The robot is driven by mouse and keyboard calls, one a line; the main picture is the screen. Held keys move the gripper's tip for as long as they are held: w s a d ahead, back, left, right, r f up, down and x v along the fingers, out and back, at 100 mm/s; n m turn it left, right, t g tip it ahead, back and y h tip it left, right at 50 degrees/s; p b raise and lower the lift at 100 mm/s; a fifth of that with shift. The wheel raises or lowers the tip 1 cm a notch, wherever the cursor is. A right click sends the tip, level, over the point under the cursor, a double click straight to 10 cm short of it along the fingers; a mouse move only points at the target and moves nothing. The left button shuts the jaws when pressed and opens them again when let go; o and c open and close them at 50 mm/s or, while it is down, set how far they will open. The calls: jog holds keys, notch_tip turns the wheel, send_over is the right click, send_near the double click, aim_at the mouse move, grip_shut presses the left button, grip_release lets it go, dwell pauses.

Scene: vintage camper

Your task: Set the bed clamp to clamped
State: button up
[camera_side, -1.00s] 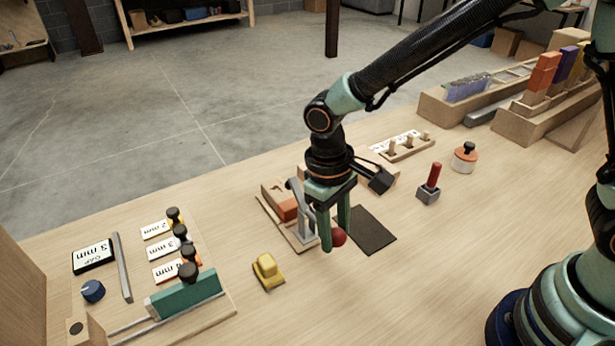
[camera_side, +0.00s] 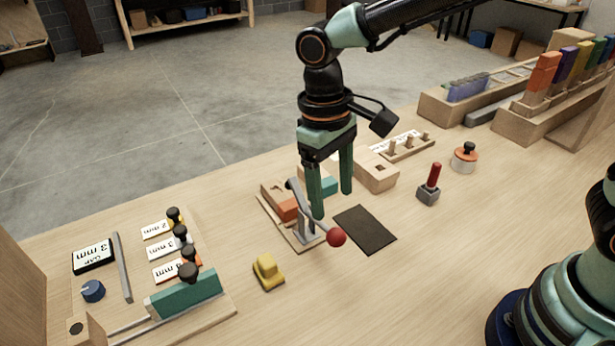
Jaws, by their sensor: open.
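The bed clamp (camera_side: 303,226) is a grey metal toggle clamp on a wooden base, near the middle of the bench. Its lever ends in a red ball (camera_side: 336,237) and slants low toward the front right. An orange block (camera_side: 287,209) and a teal block (camera_side: 328,187) lie in the wooden fixture by the clamp. My gripper (camera_side: 333,203) is open and empty, its green fingers pointing down above and behind the red ball. The fingers hide part of the fixture. Whether the clamp presses on a block cannot be told.
A dark mat (camera_side: 365,230) lies right of the clamp, and a yellow piece (camera_side: 267,271) lies front left. A red-handled tool (camera_side: 430,186) and an orange-and-white round container (camera_side: 465,157) stand right. A gauge board with black knobs (camera_side: 188,272) is at left. The front bench is clear.

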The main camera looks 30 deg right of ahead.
aim_at(338, 231)
notch_tip(338, 231, up, 4)
jog(key=shift+w+a+f, duration=0.1)
jog(key=shift+w+f, duration=0.05)
dwell(0.3)
jog(key=shift+t+y, duration=0.4)
jog(key=shift+t, duration=0.2)
jog(key=f, duration=0.4)
jog(key=s+f, duration=0.1)
jog(key=f, duration=0.3)
jog(key=s+d+f, duration=0.1)
jog(key=f, duration=0.3)
jog(key=shift+f, duration=0.1)
grip_shut()
dwell(0.9)
